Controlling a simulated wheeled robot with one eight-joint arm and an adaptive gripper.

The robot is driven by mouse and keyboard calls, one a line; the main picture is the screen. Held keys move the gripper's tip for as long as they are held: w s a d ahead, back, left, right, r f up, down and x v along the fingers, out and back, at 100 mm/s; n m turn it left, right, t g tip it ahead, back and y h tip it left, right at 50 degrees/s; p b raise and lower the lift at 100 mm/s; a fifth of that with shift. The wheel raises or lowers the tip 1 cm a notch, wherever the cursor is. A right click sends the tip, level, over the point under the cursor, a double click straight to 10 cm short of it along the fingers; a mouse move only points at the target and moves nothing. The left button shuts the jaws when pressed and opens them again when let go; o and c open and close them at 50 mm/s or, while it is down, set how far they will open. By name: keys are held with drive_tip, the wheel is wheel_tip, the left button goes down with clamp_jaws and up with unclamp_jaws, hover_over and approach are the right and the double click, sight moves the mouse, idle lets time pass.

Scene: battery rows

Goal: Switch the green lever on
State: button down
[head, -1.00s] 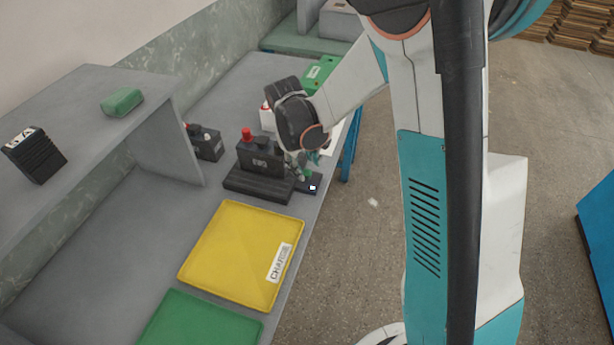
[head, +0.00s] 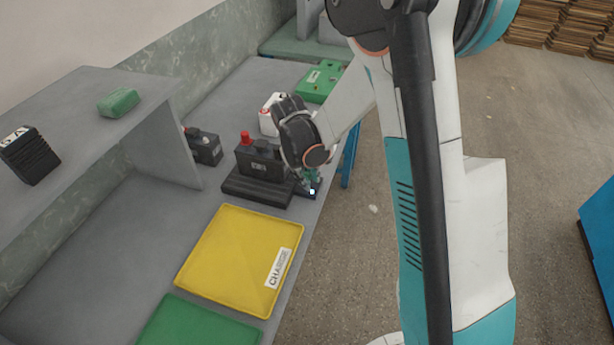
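The green lever (head: 311,173) shows as a small green patch on the small dark box (head: 314,192) at the bench's right edge. A small bright light shows on that box. My gripper (head: 306,183) is at the lever, below the dark wrist. Its fingers are tiny and partly hidden here, so I cannot tell whether they are open or shut, or whether they touch the lever. The lever's exact position is also unclear.
A dark battery with a red terminal (head: 258,160) stands on a black base (head: 254,190) left of my gripper. A yellow tray (head: 232,245) and a green tray (head: 197,325) lie nearer. A white battery (head: 268,121) and a green battery (head: 322,80) are behind.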

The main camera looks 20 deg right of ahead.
drive_tip(key=shift+s+a+f+t+h+b, duration=0.2)
drive_tip(key=shift+t+h+b, duration=0.1)
drive_tip(key=shift+b, duration=0.1)
drive_tip(key=shift+s+t+b, duration=0.15)
drive_tip(key=shift+t+b, duration=0.15)
drive_tip(key=shift+t, duration=0.1)
drive_tip(key=c, duration=1.4)
unclamp_jaws()
drive_tip(key=shift+o, duration=0.2)
drive_tip(key=shift+r, duration=0.15)
drive_tip(key=v, duration=1.1)
drive_tip(key=shift+a+r, duration=0.3)
drive_tip(key=shift+a, duration=0.1)
